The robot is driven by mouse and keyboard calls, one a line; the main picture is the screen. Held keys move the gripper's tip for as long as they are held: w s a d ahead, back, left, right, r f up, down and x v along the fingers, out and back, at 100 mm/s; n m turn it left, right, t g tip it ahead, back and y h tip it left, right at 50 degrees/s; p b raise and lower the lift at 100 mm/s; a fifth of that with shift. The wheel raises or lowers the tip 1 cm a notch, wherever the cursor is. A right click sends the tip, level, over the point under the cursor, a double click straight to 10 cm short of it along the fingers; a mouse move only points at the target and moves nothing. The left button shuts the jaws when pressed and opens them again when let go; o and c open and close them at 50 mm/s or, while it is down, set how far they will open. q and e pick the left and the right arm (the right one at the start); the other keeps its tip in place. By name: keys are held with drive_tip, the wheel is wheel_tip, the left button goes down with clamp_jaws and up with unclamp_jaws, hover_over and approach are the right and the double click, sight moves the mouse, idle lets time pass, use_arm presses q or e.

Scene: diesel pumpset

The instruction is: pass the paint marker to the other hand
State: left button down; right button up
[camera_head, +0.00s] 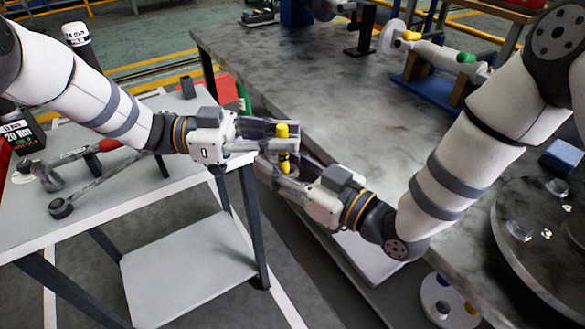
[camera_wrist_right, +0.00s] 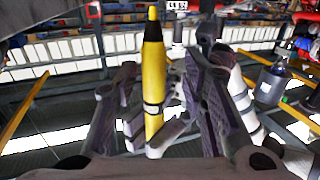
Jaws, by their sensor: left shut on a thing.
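The paint marker (camera_head: 283,131) is yellow with dark bands and stands upright between the two grippers. In the right wrist view the marker (camera_wrist_right: 154,90) rises with its pointed tip up, between my right fingers. My left gripper (camera_head: 284,143) comes in from the left and is shut on the marker's middle. My right gripper (camera_head: 278,170) comes from the right, lower down, its fingers open on either side of the marker. In the right wrist view a gap shows between the marker and the right-hand finger. The fingers hide part of the marker's lower body.
A light table (camera_head: 140,185) at left carries wrenches (camera_head: 100,178) and a dark cylinder (camera_head: 187,87). A large grey workbench (camera_head: 300,75) spans the centre and right, with pump parts at its back. A round flanged part (camera_head: 545,240) lies at the right. A gap separates the tables below the grippers.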

drive_tip(key=shift+c, duration=0.5)
clamp_jaws()
use_arm(q)
drive_tip(key=c, duration=1.5)
unclamp_jaws()
